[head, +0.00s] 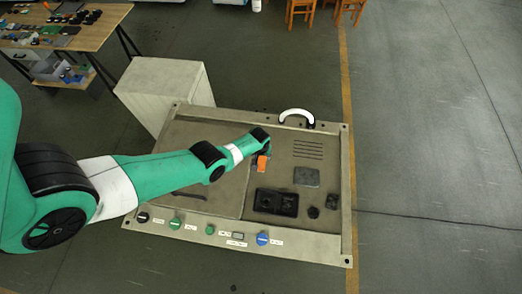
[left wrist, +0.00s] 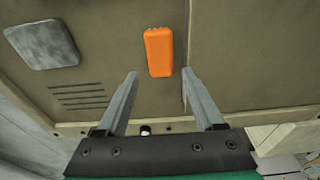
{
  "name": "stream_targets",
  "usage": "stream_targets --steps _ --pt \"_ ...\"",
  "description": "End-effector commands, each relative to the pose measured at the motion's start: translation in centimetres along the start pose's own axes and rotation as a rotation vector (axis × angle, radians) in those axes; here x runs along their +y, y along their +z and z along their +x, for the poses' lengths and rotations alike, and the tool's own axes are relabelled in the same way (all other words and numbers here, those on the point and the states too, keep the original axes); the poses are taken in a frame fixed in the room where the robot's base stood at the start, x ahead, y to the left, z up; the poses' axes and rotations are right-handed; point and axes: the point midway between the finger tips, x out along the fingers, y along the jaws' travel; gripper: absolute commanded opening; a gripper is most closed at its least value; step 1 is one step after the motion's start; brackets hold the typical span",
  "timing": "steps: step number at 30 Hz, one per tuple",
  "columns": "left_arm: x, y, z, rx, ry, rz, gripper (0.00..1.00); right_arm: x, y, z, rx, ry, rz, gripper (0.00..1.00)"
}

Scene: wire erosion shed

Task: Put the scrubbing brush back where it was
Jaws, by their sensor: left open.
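An orange block (head: 262,163), which looks like the scrubbing brush, lies on the beige panel (head: 213,133), just right of the panel's seam. In the left wrist view the orange block (left wrist: 158,50) lies flat ahead of the fingertips, roughly in line with the gap between them. My left gripper (head: 265,147) is over the panel at the block's far end. In the left wrist view my left gripper (left wrist: 160,74) is open, with nothing between its fingers. Its fingers are largely hidden in the head view. My right gripper is not in view.
A pale cabinet (head: 160,90) stands behind left, with a cluttered table (head: 95,35) beyond. The right floor is clear.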

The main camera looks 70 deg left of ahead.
Motion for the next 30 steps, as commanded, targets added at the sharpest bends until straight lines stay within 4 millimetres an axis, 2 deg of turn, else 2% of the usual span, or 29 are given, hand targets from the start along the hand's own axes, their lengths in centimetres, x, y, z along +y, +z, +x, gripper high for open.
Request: stream_targets --steps 1,3,17,20,22,23,26,27,29,30 --pt "0.0 -0.1 -1.7 -0.001 -0.001 0.001 0.69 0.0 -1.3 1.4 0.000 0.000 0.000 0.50" --pt "0.0 0.0 -2.3 -0.001 -0.001 0.001 0.69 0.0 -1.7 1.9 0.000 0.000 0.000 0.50" --pt "0.0 0.1 -2.4 -0.001 -0.001 0.000 0.69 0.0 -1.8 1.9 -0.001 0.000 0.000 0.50" --pt "0.8 -0.8 -3.0 0.022 0.016 0.010 0.69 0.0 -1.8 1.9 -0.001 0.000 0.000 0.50" --pt "2.8 -2.7 -4.4 0.075 0.056 0.033 0.69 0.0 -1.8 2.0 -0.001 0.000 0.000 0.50" --pt "4.1 -3.9 -5.4 0.110 0.082 0.049 0.69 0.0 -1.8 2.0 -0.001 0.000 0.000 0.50" --pt "9.9 -8.8 -11.0 0.273 0.202 0.124 0.69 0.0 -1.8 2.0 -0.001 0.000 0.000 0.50" --pt "12.6 -10.7 -14.2 0.352 0.260 0.161 0.69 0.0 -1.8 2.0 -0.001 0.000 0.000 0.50" --pt "16.6 -13.1 -19.7 0.477 0.352 0.215 0.69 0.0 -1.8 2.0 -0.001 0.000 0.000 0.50" --pt "19.0 -14.3 -23.8 0.562 0.412 0.251 0.69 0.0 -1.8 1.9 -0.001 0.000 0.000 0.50"
